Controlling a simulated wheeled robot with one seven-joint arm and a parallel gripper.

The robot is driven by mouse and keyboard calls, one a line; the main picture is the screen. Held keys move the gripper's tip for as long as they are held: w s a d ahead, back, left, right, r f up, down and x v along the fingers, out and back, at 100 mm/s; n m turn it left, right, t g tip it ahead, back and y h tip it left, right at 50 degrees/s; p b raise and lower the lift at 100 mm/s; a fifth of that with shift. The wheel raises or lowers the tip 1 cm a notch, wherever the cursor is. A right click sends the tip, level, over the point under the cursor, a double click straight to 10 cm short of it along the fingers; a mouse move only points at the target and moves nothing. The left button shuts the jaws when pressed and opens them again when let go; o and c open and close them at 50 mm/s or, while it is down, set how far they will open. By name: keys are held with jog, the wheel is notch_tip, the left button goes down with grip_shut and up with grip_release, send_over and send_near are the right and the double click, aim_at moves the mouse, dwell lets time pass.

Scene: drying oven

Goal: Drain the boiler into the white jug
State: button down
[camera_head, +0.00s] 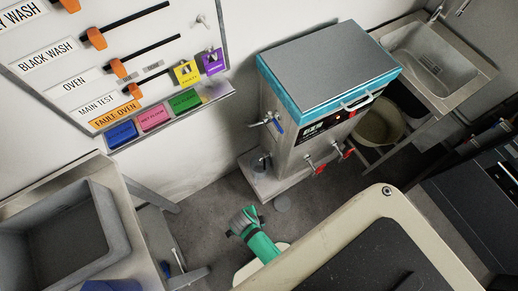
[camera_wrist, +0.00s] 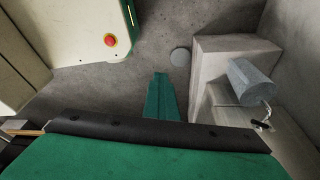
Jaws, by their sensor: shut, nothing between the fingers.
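The boiler (camera_head: 325,75) is a steel box with a teal-edged lid. A tap with a blue handle (camera_head: 278,124) is on its left side. Two taps with red handles, one lower left (camera_head: 318,166) and one further right (camera_head: 348,151), are on its front. A small grey cylinder (camera_head: 263,161) stands at the boiler's left foot; a grey cylinder with a thin pale handle (camera_wrist: 252,82) shows in the wrist view. I cannot tell if it is the white jug. My gripper (camera_head: 243,221) is low, left of the boiler, shut and empty; its green fingers (camera_wrist: 162,97) touch nothing.
An olive bucket (camera_head: 378,127) stands right of the boiler, below a steel sink (camera_head: 433,58). Another sink (camera_head: 50,238) is at left. A round grey disc (camera_head: 282,203) is on the floor near the boiler. Bare floor (camera_head: 205,215) lies left of the boiler.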

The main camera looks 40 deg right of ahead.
jog(key=s+d+n+t, duration=0.1)
jog(key=s+d+n, duration=0.2)
jog(key=d, duration=0.5)
jog(key=shift+s+d, duration=0.2)
jog(key=shift+s, duration=0.7)
jog(key=s+d+n+t, duration=0.1)
jog(key=s+d+n, duration=0.1)
jog(key=d, duration=0.7)
jog(key=shift+d+n, duration=0.3)
jog(key=shift+n, duration=0.6)
jog(key=d+n, duration=0.3)
jog(key=d, duration=0.6)
jog(key=shift+w+d+n+t, duration=0.3)
jog(key=shift+w+d+t, duration=0.1)
jog(key=w+d+n+y, duration=0.1)
jog(key=w+d+n, duration=0.2)
jog(key=d, duration=0.6)
jog(key=shift+w+t, duration=0.3)
jog(key=shift+w, duration=0.05)
